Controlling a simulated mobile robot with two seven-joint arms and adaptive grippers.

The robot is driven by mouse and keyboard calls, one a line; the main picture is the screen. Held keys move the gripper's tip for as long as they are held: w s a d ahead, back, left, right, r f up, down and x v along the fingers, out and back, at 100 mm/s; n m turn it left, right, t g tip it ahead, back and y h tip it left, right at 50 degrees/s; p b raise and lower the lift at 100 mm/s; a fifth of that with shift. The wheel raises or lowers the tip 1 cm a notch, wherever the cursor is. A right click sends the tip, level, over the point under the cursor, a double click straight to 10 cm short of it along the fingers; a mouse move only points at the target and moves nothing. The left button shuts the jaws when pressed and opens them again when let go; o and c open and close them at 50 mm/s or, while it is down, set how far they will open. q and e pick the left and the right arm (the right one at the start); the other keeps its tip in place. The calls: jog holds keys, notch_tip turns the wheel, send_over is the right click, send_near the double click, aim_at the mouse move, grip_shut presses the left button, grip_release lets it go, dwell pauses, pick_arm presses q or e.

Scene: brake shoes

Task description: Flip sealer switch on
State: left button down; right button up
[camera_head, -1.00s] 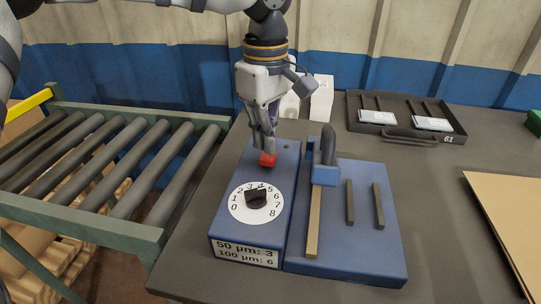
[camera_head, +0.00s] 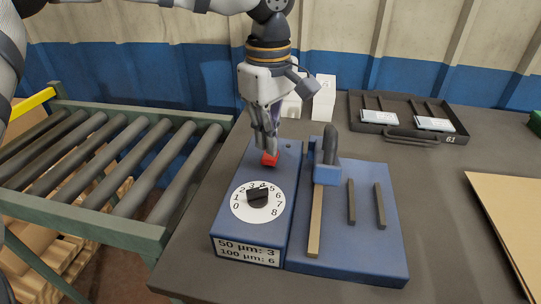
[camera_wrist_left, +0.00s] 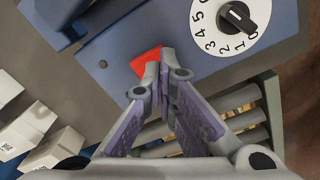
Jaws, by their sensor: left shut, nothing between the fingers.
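The blue sealer (camera_head: 345,245) stands on the dark table, with a dial box on its left side. The red switch (camera_head: 269,159) sits on top of the box, behind the round white dial (camera_head: 244,207) with its black knob. In the left wrist view the red switch (camera_wrist_left: 146,60) shows right at the fingertips. My left gripper (camera_head: 269,150) is shut and empty, pointing down with its tips at the switch and seemingly touching it. The tips hide part of the switch. The left wrist view shows the closed fingers (camera_wrist_left: 163,62) too. My right gripper is not in view.
The sealer's upright black handle (camera_head: 330,145) stands just right of my gripper. White boxes (camera_head: 323,98) are behind it. A black tray (camera_head: 408,137) marked 61 lies at the back right, a cardboard sheet (camera_head: 510,215) at the right edge. A roller conveyor (camera_head: 120,160) runs along the left.

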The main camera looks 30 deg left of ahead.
aim_at(269, 158)
pick_arm(q)
jog(key=shift+f, duration=1.25)
dwell(0.8)
jog(key=shift+r, duration=0.1)
jog(key=shift+r+p, duration=0.4)
jog(key=shift+r, duration=3.05)
